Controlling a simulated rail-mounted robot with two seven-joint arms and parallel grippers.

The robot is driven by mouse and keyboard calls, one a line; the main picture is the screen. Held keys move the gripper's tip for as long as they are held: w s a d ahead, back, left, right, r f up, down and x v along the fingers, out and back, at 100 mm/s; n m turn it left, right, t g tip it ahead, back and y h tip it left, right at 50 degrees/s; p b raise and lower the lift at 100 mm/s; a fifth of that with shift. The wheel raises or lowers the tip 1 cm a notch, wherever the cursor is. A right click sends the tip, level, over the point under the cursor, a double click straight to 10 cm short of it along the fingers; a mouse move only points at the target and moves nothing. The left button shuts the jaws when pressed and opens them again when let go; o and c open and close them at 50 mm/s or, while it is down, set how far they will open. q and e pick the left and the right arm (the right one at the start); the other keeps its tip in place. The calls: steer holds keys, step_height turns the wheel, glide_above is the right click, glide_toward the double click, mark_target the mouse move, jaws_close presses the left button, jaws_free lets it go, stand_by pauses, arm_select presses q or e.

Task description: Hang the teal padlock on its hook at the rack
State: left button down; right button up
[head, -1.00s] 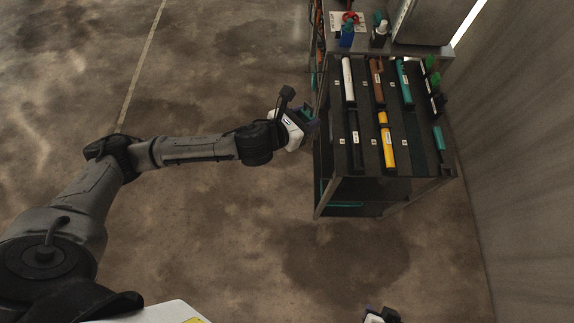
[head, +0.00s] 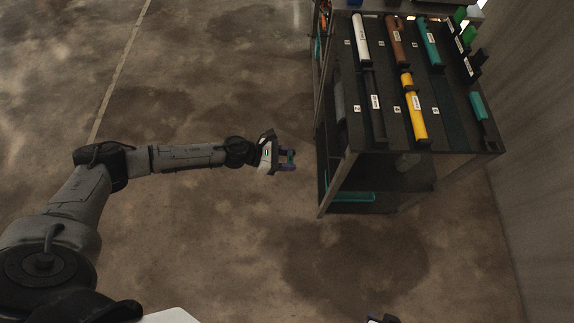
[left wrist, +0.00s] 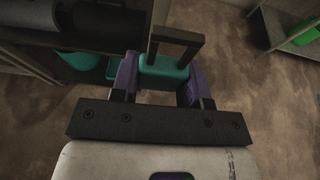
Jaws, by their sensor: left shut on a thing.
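The teal padlock (left wrist: 163,70) has a dark square shackle (left wrist: 176,38) that points away from my left gripper in the left wrist view. My left gripper (head: 289,160) is shut on the padlock's teal body, between its purple fingers. In the head view the padlock (head: 288,153) is small, just left of the rack (head: 341,172) and apart from it. I cannot make out the padlock's hook. My right gripper (head: 383,319) shows only as a sliver at the bottom edge, its fingers cut off.
The rack's top shelf holds a white tube (head: 361,38), a brown tube (head: 397,40), a yellow tube (head: 414,105) and others in labelled rows. A teal item (head: 350,196) lies on the lower shelf. A wall (head: 520,120) stands at the right. Floor left of the rack is clear.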

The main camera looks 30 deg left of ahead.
arm_select(q)
steer(key=shift+a+f, duration=0.1)
steer(key=shift+f, duration=0.4)
glide_toward(342, 163)
step_height(342, 163, down, 3)
steer(key=a, duration=0.2)
steer(key=shift+w+d+r+p, duration=0.1)
steer(key=shift+w+d+p, duration=0.1)
steer(key=shift+d, duration=0.4)
steer(key=shift+w+d+r+p, duration=0.1)
steer(key=shift+d+p, duration=0.1)
steer(key=shift+d, duration=0.4)
steer(key=shift+w+d, duration=0.1)
steer(key=shift+d, duration=0.05)
steer(key=shift+f, duration=0.1)
steer(key=shift+w+d, duration=0.45)
steer(key=shift+d, duration=0.4)
steer(key=shift+w+d, duration=0.5)
steer(key=shift+d, duration=0.3)
steer(key=shift+w+d, duration=0.4)
steer(key=shift+d, duration=0.25)
